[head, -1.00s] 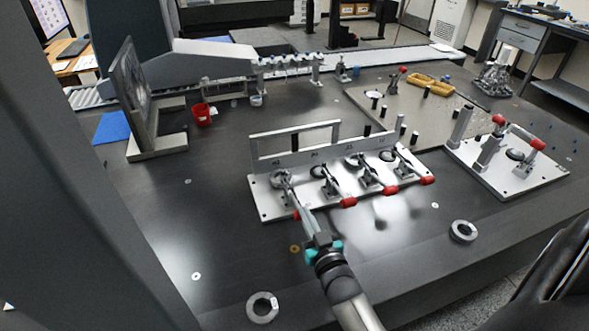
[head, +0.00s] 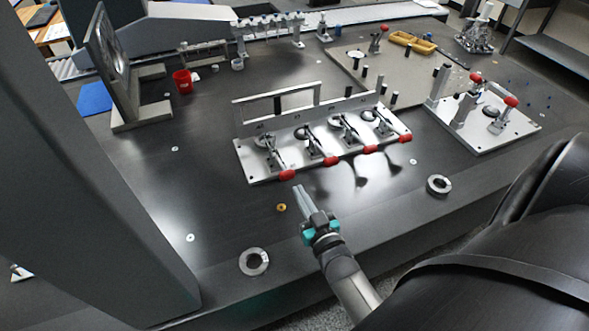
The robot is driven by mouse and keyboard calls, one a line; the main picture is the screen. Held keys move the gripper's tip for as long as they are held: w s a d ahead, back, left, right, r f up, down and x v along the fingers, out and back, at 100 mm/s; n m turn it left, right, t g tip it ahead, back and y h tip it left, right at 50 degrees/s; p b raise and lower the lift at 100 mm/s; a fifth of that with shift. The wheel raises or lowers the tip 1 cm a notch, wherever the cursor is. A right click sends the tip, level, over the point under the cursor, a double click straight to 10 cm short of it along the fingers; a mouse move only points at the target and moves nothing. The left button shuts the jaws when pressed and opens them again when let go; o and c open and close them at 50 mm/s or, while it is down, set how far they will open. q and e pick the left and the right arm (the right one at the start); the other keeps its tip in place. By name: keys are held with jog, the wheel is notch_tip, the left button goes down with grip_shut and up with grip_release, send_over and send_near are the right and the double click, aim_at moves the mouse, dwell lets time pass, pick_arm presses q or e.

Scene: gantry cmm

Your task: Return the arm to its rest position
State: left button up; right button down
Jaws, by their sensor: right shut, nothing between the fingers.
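My right gripper (head: 301,193) is over the dark table near its front edge, with its fingers together and nothing between them. Its arm comes in from the bottom right. It is in front of the clamp fixture (head: 247,166), a light metal plate with several red-tipped toggle clamps, and apart from it in the picture. The leftmost red handle (head: 287,174) lies just beyond the fingertips. My left gripper is not in view.
Metal rings lie on the table at the front left (head: 254,262) and the right (head: 439,185). A small brass washer (head: 281,207) lies left of the fingers. A second clamp plate (head: 510,133) stands at the right. The left front of the table is mostly clear.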

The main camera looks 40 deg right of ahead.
jog(key=shift+s+a+f, duration=0.15)
jog(key=shift+s+f, duration=0.25)
jog(key=shift+s, duration=0.25)
jog(key=shift+s+a+f, duration=0.15)
jog(key=shift+s+f, duration=0.2)
jog(key=shift+s, duration=0.3)
